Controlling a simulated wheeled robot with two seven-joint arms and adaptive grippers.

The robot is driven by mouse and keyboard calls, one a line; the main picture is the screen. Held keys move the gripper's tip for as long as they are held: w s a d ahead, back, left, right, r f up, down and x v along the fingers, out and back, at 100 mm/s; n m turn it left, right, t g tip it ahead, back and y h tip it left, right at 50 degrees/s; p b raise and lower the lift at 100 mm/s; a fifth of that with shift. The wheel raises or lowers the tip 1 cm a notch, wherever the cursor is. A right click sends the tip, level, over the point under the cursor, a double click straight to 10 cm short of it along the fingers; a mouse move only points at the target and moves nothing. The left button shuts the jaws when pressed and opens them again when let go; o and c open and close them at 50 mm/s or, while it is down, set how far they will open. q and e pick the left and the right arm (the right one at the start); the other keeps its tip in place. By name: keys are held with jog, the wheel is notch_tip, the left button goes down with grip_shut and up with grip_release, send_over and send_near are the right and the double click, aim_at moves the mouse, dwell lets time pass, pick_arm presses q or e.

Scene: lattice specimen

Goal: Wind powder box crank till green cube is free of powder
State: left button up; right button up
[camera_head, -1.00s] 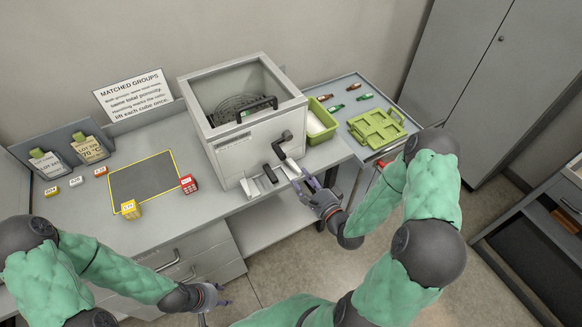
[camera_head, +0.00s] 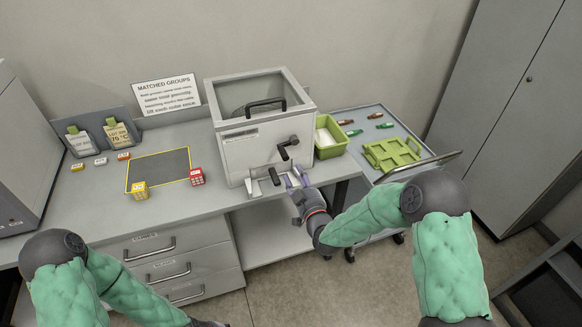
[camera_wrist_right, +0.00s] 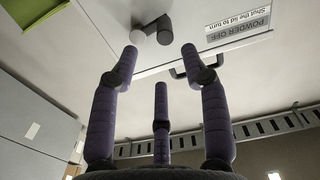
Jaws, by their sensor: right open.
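The grey powder box (camera_head: 255,150) stands on the bench, its top showing a dark interior behind a black handle (camera_head: 265,104). Its dark crank (camera_head: 288,147) sits on the front face. I see no green cube; the inside of the box is not clear. My right gripper (camera_head: 296,177) is open and empty, below and just right of the crank, apart from it. In the right wrist view the crank (camera_wrist_right: 158,27) shows beyond and between the spread fingers, near a "POWDER OFF / Shut the lid to turn" label (camera_wrist_right: 238,25). My left gripper is out of frame.
A yellow cube (camera_head: 139,190) and a red cube (camera_head: 197,176) sit by a dark yellow-edged mat (camera_head: 158,169). A green bin (camera_head: 330,137) stands right of the box. A trolley (camera_head: 395,126) with a green rack (camera_head: 392,153) and small bottles is farther right.

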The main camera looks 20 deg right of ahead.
aim_at(286, 160)
jog(key=shift+n, duration=0.5)
jog(key=w, duration=0.3)
jog(key=w+b, duration=0.1)
jog(key=w, duration=0.6)
jog(key=shift+w+a+r, duration=0.15)
jog(key=shift+w+a, duration=0.25)
jog(key=shift+c, duration=0.3)
grip_shut()
